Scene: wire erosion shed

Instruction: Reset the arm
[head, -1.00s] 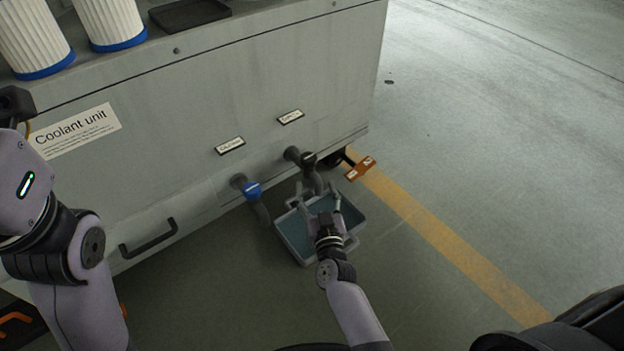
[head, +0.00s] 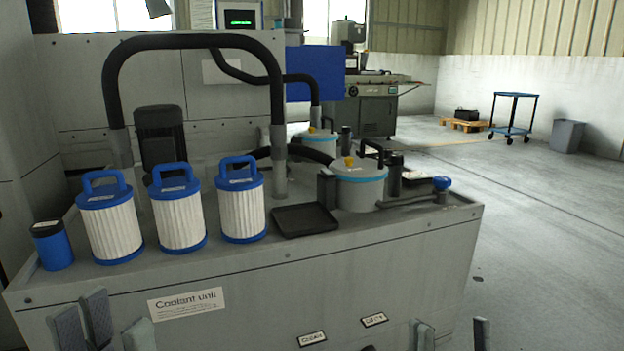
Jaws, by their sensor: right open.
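My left gripper (head: 98,320) shows at the bottom left in the head view, in front of the coolant unit (head: 250,300). Only its grey finger parts are in view, and whether they are apart or closed is unclear. My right gripper (head: 452,335) is at the bottom edge, right of centre, near the unit's right front corner. Its two fingertips stand apart with nothing seen between them. Most of both arms is below the picture.
On the unit stand several white filter cartridges with blue caps (head: 180,215), a blue canister (head: 52,246), a black tray (head: 304,220) and a grey lidded pot (head: 359,184). Black hoses arch behind. Open floor (head: 550,230) lies right, with a blue cart (head: 513,118) and grey bin (head: 567,136) far back.

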